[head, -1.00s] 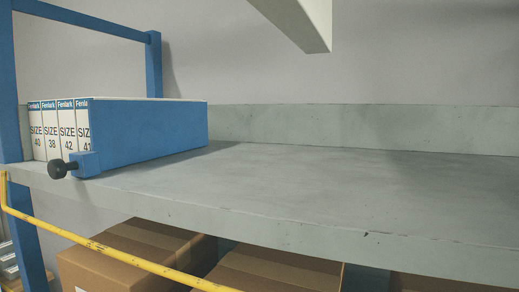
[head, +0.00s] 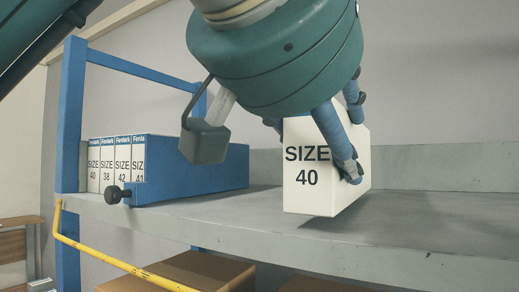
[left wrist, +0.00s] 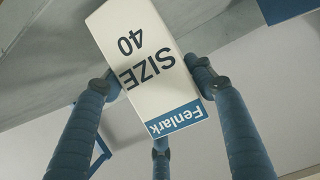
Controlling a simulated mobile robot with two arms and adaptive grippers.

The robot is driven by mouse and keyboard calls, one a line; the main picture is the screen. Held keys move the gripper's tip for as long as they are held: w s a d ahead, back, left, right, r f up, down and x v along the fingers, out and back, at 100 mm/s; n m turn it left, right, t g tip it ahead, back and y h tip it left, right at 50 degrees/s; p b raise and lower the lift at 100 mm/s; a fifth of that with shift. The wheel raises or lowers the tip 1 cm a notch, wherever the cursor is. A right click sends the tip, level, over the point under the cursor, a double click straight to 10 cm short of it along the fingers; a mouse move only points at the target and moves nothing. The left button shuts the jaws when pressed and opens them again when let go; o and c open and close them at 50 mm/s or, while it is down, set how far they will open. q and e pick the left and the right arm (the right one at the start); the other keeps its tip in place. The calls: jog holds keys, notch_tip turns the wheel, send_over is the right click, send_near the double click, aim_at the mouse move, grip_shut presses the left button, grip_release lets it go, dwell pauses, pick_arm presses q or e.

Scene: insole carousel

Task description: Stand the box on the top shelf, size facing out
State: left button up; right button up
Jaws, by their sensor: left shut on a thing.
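A white box (head: 310,185) marked SIZE 40 is in my left gripper (head: 314,138), upright with its SIZE face towards me. The gripper is shut on it from above, its blue fingers around the sides. The box is at the front part of the grey shelf (head: 420,235); I cannot tell whether its base touches. In the left wrist view, the box (left wrist: 150,60) shows its SIZE 40 face and blue Fenlark band between the fingers (left wrist: 155,82). Upright Fenlark boxes (head: 107,165), sizes 40, 38, 42 and 41, stand at the left. My right gripper is out of view.
A blue divider (head: 205,168) with a black knob (head: 113,195) stands right of the row. A blue frame (head: 72,120) closes the shelf's left end. A yellow bar (head: 110,260) runs below the front edge, near cardboard boxes (head: 195,272). The shelf right of the held box is clear.

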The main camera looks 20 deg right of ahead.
pick_arm(q)
jog(key=shift+w+f, duration=0.1)
jog(key=shift+f, duration=0.6)
jog(key=o, duration=1.3)
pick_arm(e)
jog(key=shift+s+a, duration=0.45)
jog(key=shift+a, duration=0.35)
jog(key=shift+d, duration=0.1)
pick_arm(q)
jog(key=shift+s+a+r, duration=0.1)
jog(key=shift+s+a, duration=0.1)
jog(key=shift+s, duration=0.05)
jog(key=b+v, duration=0.3)
jog(key=v, duration=0.8)
jog(key=shift+s+a+r, duration=0.15)
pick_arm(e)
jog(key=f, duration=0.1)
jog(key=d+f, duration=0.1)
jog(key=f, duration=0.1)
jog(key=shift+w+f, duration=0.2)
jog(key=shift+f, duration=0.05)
